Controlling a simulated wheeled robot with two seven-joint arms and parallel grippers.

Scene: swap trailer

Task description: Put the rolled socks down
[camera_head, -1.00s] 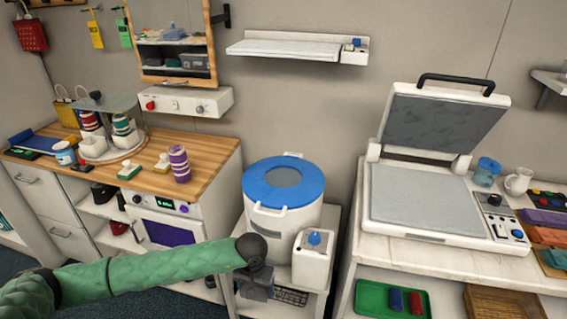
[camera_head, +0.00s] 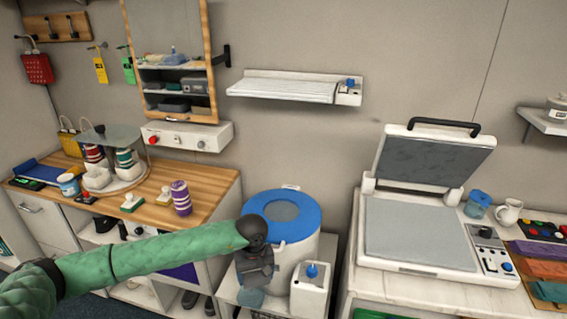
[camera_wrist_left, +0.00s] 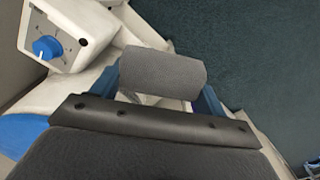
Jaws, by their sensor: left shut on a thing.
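My left gripper (camera_head: 254,280) is in front of the white drum with the blue lid (camera_head: 295,232). In the left wrist view, its blue fingers are shut on a grey ribbed roll, the rolled socks (camera_wrist_left: 165,72). The socks lie crosswise between the fingers, with pale surfaces beyond and below them. In the head view the gripper mostly hides the socks, and I cannot tell whether they touch anything. My right gripper is not in view.
A white box with a blue knob (camera_head: 311,291) stands right of the gripper; it also shows in the left wrist view (camera_wrist_left: 60,40). A wooden counter (camera_head: 215,180) is at left, a heat press (camera_head: 415,232) at right. Dark floor (camera_wrist_left: 245,60) shows beyond the socks.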

